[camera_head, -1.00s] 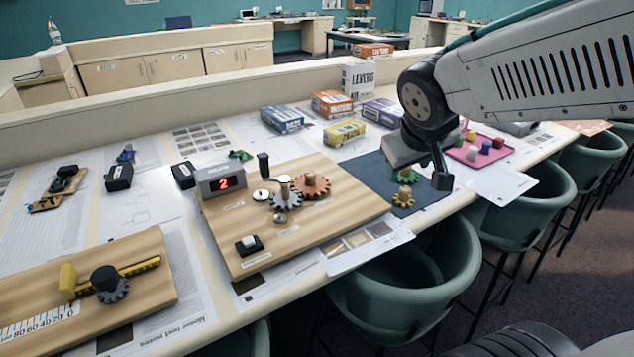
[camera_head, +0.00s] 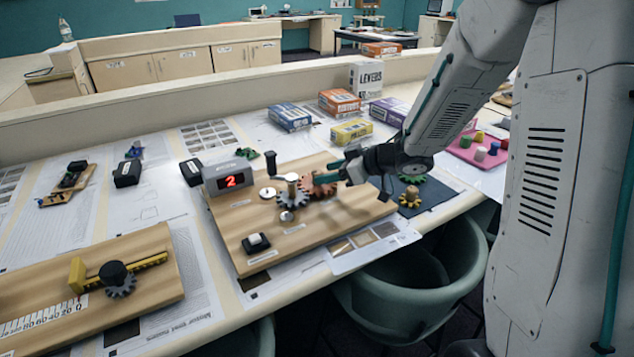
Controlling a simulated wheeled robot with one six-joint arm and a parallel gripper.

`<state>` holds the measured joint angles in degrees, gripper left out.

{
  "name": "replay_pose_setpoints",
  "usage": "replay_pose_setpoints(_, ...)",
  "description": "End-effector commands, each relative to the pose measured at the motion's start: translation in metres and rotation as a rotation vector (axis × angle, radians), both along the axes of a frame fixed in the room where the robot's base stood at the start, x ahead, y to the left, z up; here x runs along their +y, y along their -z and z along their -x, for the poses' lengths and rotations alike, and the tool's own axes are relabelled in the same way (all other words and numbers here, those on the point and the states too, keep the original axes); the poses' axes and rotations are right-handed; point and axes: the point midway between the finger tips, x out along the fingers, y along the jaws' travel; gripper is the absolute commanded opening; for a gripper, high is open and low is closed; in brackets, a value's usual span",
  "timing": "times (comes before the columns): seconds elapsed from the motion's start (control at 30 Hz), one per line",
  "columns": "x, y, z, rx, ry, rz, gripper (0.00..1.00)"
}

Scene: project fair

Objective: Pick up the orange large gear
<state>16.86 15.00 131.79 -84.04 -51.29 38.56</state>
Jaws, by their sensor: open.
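The orange large gear (camera_head: 322,189) sits on the wooden board (camera_head: 288,243), just right of a dark grey gear (camera_head: 291,192). My gripper (camera_head: 338,172) is over the right part of the board, at the orange gear's right side, with its jaws open toward it. The jaws partly hide the gear, so I cannot tell whether they touch it or whether its peg lies between them.
A grey box with a red "2" (camera_head: 230,178) and a black crank post (camera_head: 271,164) stand near the gears. A yellow gear (camera_head: 410,197) lies on a dark mat to the right. Coloured boxes (camera_head: 351,132) stand behind. A green chair (camera_head: 410,290) is in front.

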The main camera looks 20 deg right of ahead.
Motion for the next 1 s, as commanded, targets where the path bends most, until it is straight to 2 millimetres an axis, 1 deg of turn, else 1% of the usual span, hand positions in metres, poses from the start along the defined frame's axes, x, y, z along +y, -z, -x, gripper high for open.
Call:
replay_pose_setpoints(0.03, 0.004, 0.003, -0.004, 0.000, -0.001, 0.000, 0.52)
replay_pose_setpoints(0.23, 0.014, 0.010, -0.016, 0.000, 0.000, 0.002, 0.52)
replay_pose_setpoints(0.47, 0.034, 0.025, -0.040, 0.000, 0.000, 0.002, 0.52)
replay_pose_setpoints(0.57, 0.037, 0.027, -0.043, -0.001, 0.002, 0.002, 0.52)
replay_pose_setpoints(0.73, 0.037, 0.027, -0.043, -0.001, 0.003, 0.003, 0.52)
replay_pose_setpoints(0.77, 0.037, 0.027, -0.043, -0.001, 0.003, 0.003, 0.44)
replay_pose_setpoints(0.8, 0.037, 0.027, -0.043, -0.001, 0.003, 0.003, 0.33)
replay_pose_setpoints(0.87, 0.037, 0.027, -0.043, -0.001, 0.003, 0.003, 0.16)
replay_pose_setpoints(0.9, 0.037, 0.027, -0.043, -0.001, 0.003, 0.003, 0.05)
replay_pose_setpoints(0.97, 0.037, 0.027, -0.043, -0.001, 0.003, 0.003, 0.03)
replay_pose_setpoints(1.0, 0.037, 0.027, -0.043, -0.001, 0.003, 0.003, 0.00)
